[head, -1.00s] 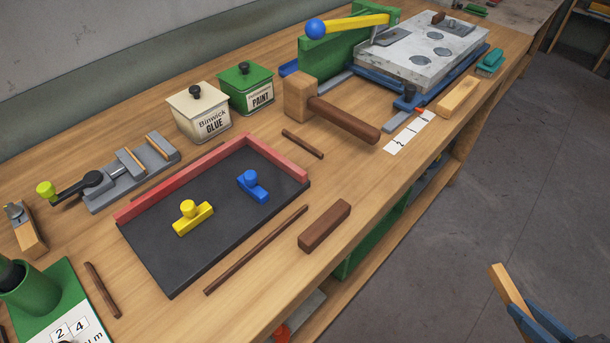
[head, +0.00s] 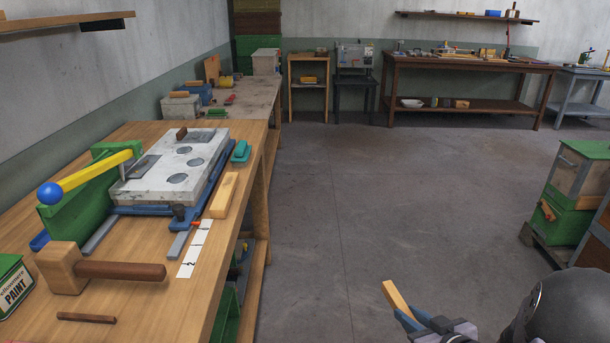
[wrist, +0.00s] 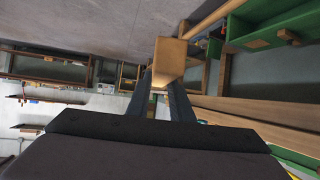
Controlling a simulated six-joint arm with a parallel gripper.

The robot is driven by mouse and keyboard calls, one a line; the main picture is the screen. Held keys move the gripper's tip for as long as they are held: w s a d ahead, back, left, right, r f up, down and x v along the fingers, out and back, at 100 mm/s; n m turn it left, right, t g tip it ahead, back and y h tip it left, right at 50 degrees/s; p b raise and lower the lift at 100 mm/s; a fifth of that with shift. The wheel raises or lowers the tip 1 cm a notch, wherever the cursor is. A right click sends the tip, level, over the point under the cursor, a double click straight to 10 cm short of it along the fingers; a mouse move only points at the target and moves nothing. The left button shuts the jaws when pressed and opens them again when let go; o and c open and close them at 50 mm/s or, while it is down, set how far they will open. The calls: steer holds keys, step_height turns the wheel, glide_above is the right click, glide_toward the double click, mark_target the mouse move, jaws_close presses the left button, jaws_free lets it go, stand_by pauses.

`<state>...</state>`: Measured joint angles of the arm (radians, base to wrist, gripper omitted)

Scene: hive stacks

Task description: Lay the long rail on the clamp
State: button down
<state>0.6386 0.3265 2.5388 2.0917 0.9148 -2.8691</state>
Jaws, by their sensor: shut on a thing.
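My gripper (head: 408,318) is at the bottom right of the head view, over the floor and well clear of the bench. Its blue fingers are shut on a light wooden bar (head: 394,296). In the wrist view the bar (wrist: 169,62) sticks out beyond the fingers (wrist: 166,92), its end towards the camera. Its full length is hard to judge. The grey clamp with wooden jaws is outside the head view now.
The workbench (head: 150,300) fills the left, with a mallet (head: 120,270), a green press with a yellow lever (head: 95,177), a wooden block (head: 224,195) and a paint tin (head: 12,285). The floor (head: 330,220) is open. A green hive (head: 570,190) stands at right.

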steer(key=r, duration=0.1)
steer(key=a+r, duration=0.1)
steer(key=r, duration=0.1)
steer(key=w+r, duration=0.1)
steer(key=shift+w+a+r, duration=0.1)
steer(key=shift+a+r, duration=0.1)
steer(key=shift+r, duration=0.05)
steer(key=shift+a+r, duration=0.1)
steer(key=shift+a, duration=0.15)
steer(key=shift+w+n+y, duration=0.1)
steer(key=shift+n+y, duration=0.2)
